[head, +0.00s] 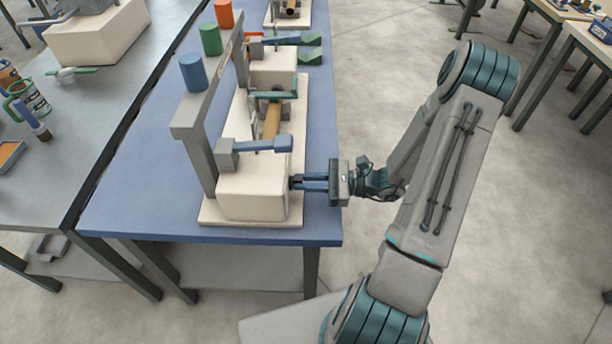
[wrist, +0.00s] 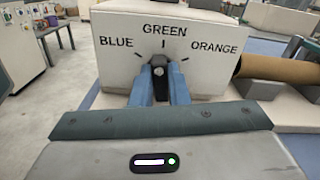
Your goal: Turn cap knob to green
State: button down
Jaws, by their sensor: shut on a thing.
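The dark cap knob (wrist: 159,80) is on the pale front face of the winder's end block (wrist: 135,30). Labels BLUE, GREEN and ORANGE with tick marks are printed above it. The knob stands roughly upright, its top toward the GREEN tick. My gripper (wrist: 159,88) is shut on the knob, with one blue finger on each side. In the head view my gripper (head: 302,182) reaches in from the right to the side of the end block (head: 252,195); the knob is mostly hidden there by the fingers.
The winder stands on a blue table (head: 140,205). A brown tube (head: 272,121) lies in it; it also shows in the wrist view (wrist: 283,69). The floor to the right is open.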

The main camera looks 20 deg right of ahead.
jog(key=shift+m+p, duration=0.5)
jog(key=shift+m, duration=0.4)
jog(key=c, duration=1.4)
grip_release()
jog(key=shift+d, duration=0.15)
jog(key=b+v, duration=0.2)
jog(key=v, duration=1.1)
jog(key=shift+d, duration=0.3)
jog(key=shift+s, duration=0.1)
